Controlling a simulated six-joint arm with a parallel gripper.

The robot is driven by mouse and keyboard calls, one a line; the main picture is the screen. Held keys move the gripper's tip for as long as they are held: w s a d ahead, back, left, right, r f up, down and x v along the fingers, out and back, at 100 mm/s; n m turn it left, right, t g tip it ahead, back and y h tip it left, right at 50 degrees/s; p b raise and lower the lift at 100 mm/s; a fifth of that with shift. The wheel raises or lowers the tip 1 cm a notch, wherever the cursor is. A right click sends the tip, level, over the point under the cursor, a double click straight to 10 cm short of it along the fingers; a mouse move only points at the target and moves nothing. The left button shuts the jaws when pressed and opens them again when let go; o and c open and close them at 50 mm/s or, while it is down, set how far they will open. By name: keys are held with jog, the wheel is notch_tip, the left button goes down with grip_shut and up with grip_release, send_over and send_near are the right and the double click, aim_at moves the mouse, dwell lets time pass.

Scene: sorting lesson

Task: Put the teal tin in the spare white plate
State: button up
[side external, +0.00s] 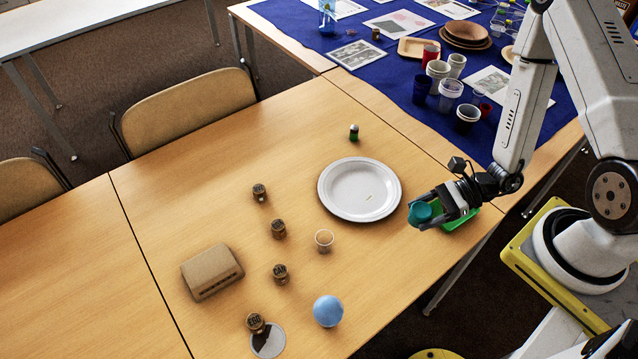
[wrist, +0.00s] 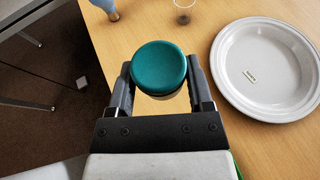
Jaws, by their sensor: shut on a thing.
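The teal tin (side external: 421,212) is a short round tin held between the fingers of my gripper (side external: 440,208), near the table's right edge. In the wrist view the tin (wrist: 159,68) sits between the two fingertips (wrist: 160,85), its round teal top facing the camera. The white plate (side external: 333,191) lies on the table to the left of my gripper, apart from it. In the wrist view the plate (wrist: 229,75) is at the right, with a small label on its middle. Nothing else lies on it.
A green tray (side external: 460,218) lies partly hidden behind my gripper. A small cup (side external: 324,240), a blue ball (side external: 328,311), a brown box (side external: 211,271), several small brown tins (side external: 278,229) and a dark green bottle (side external: 354,132) stand on the table. Blue cloth (side external: 400,75) with cups lies behind.

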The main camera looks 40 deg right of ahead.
jog(key=w+d+r+m+t+h, duration=0.1)
jog(key=w+d+m+t, duration=0.15)
jog(key=w, duration=0.35)
send_over(362, 190)
jog(key=s, duration=0.1)
notch_tip(362, 190, down, 9)
jog(key=shift+r, duration=0.2)
jog(key=shift+w+f+h, duration=0.2)
jog(key=shift+f+h, duration=0.05)
jog(key=shift+h, duration=0.05)
jog(key=shift+f, duration=0.1)
jog(key=shift+w+f, duration=0.2)
jog(key=shift+f, duration=1.55)
jog(key=shift+f, duration=0.1)
